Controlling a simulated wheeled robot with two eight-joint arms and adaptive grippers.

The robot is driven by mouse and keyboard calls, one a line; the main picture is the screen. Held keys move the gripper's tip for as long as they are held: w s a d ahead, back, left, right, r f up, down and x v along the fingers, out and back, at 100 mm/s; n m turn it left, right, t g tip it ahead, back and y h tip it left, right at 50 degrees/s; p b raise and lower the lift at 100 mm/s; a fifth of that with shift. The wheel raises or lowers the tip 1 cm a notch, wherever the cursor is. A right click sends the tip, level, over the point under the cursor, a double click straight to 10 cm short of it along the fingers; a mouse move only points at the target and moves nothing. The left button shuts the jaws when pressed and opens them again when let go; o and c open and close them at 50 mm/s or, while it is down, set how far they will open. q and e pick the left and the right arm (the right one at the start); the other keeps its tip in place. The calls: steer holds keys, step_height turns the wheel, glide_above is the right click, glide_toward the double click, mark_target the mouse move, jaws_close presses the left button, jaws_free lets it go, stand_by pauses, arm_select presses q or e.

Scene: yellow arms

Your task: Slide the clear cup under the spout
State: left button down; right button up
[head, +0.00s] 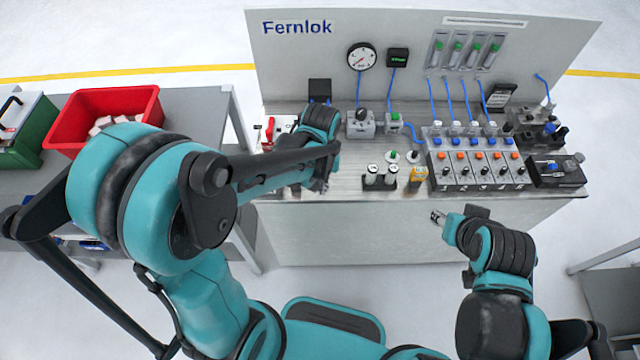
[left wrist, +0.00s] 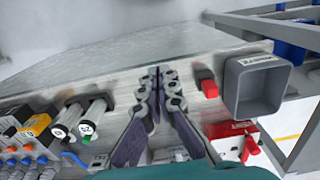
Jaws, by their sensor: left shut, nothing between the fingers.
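I cannot make out a clear cup or a spout in either view. My left gripper (head: 320,180) is over the left part of the bench's metal top (head: 345,180), partly hidden by my own arm in the head view. In the left wrist view its fingers (left wrist: 158,78) are shut together, with nothing between them. A grey open square bin (left wrist: 255,90) and a small red-topped piece (left wrist: 206,84) stand beside the fingers. My right gripper (head: 440,216) is in front of the bench's front edge, apart from everything, and too small to read.
Two capped cylinders (head: 381,178) and a yellow block (head: 417,178) stand near the front edge. A row of numbered valve modules (head: 478,172) fills the right. A red-handled unit (head: 270,130) is at the left. A red crate (head: 150,105) sits on the side table.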

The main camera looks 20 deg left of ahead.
mark_target(320, 198)
arm_select(q)
step_height(320, 198, down, 9)
steer(key=b, duration=0.3)
steer(key=shift+w, duration=0.15)
steer(key=shift+w+a+r, duration=0.15)
steer(key=shift+w+a, duration=0.05)
steer(key=shift+w, duration=0.45)
steer(key=shift+w+a+r, duration=0.15)
steer(key=shift+w+a, duration=0.05)
steer(key=shift+w, duration=0.4)
steer(key=shift+w+a, duration=0.15)
steer(key=shift+w, duration=0.4)
steer(key=w+a, duration=0.1)
steer(key=w, duration=0.2)
steer(key=w+a, duration=0.1)
steer(key=w, duration=0.2)
steer(key=w+a+b, duration=0.1)
steer(key=w, duration=0.3)
steer(key=shift+d, duration=0.1)
